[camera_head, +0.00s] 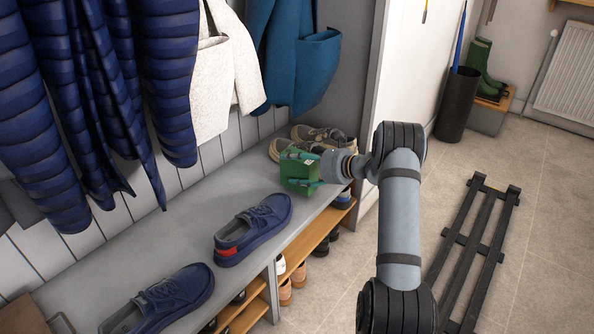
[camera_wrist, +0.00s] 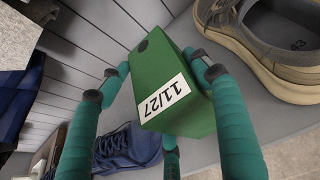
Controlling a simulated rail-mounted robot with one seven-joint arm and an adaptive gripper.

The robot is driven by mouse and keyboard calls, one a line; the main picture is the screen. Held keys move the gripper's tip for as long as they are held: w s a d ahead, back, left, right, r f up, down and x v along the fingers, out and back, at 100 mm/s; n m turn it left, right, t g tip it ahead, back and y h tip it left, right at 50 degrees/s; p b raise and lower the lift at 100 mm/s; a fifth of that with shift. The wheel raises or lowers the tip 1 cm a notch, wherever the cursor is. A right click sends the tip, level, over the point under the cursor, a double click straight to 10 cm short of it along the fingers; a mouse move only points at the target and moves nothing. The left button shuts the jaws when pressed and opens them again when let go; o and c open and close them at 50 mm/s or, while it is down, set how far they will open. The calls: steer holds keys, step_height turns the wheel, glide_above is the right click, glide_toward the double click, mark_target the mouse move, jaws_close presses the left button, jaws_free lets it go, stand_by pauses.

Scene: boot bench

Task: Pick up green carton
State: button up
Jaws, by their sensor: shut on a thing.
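The green carton (camera_head: 300,170) is at the far end of the grey bench, in front of a pair of tan shoes. In the wrist view the green carton (camera_wrist: 172,85) shows a white label reading "11/27" and a dark round hole. My gripper (camera_head: 303,170) has teal fingers around the carton, and in the wrist view its fingers (camera_wrist: 155,78) press on opposite sides of it. My gripper is shut on the carton. Whether the carton touches the bench or hangs just above it, I cannot tell.
The tan shoes (camera_head: 322,136) stand close behind the carton; one (camera_wrist: 262,45) is near the fingers. Blue shoes (camera_head: 252,228) lie along the grey bench (camera_head: 190,215). Coats hang above it, including a blue jacket (camera_head: 305,60). A wooden shelf (camera_head: 318,232) with shoes is below.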

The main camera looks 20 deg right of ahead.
steer(key=s+d+r+p, duration=0.3)
steer(key=s+d+r, duration=0.4)
steer(key=s+r, duration=0.15)
steer(key=w+a, duration=0.4)
steer(key=a, duration=0.4)
steer(key=s+a+f, duration=0.3)
steer(key=s+a, duration=0.1)
steer(key=s, duration=0.7)
steer(key=s+a+f, duration=0.3)
steer(key=s+a, duration=0.2)
steer(key=s, duration=0.6)
steer(key=s+a+r+n+g+y, duration=0.1)
steer(key=s+a+n+g+y, duration=0.2)
steer(key=s+a, duration=0.4)
steer(key=a+n+y, duration=0.1)
steer(key=a, duration=0.2)
steer(key=shift+r+n+g+y, duration=0.3)
steer(key=shift+r+n+g, duration=0.05)
steer(key=shift+n+g, duration=0.05)
steer(key=shift+a, duration=0.1)
